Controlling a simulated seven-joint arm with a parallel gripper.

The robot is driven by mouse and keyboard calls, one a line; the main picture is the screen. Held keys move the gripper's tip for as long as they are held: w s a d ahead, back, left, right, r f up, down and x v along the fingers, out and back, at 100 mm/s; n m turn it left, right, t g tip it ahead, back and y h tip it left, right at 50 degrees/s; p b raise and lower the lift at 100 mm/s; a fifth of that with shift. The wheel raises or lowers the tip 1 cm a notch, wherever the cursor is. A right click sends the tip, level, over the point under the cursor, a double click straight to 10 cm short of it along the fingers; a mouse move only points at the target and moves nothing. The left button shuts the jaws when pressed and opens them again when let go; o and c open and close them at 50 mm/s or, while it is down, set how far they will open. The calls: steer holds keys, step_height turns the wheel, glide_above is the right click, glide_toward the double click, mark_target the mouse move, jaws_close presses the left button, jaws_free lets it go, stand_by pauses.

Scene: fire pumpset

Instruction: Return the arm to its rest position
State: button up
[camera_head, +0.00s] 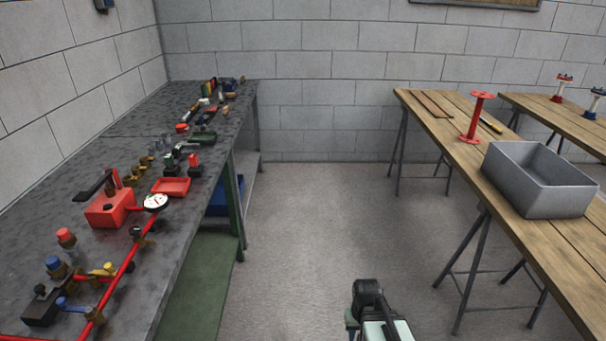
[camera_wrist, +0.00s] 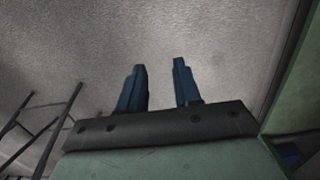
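My gripper (camera_wrist: 162,88) shows in the wrist view with its two blue fingers apart and nothing between them. Behind the fingers is only bare grey floor. In the head view, part of my arm (camera_head: 375,312) shows low in the middle, over the floor between the workbench and the wooden table. The gripper's fingers cannot be made out in the head view. My arm appears clear of both work surfaces.
A dark workbench (camera_head: 130,150) on the left holds a red pump (camera_head: 110,207), a pressure gauge (camera_head: 155,202), red pipe and several fittings. A wooden table (camera_head: 445,115) on the right bears a grey bin (camera_head: 535,185) and a red stand (camera_head: 475,118). The floor (camera_head: 320,225) between is clear.

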steer(key=s+f+g, duration=0.3)
steer(key=s+f, duration=0.6)
steer(key=s, duration=0.5)
steer(key=s+f+g, duration=0.3)
steer(key=s+f, duration=0.6)
steer(key=s, duration=0.4)
steer(key=shift+s, duration=0.35)
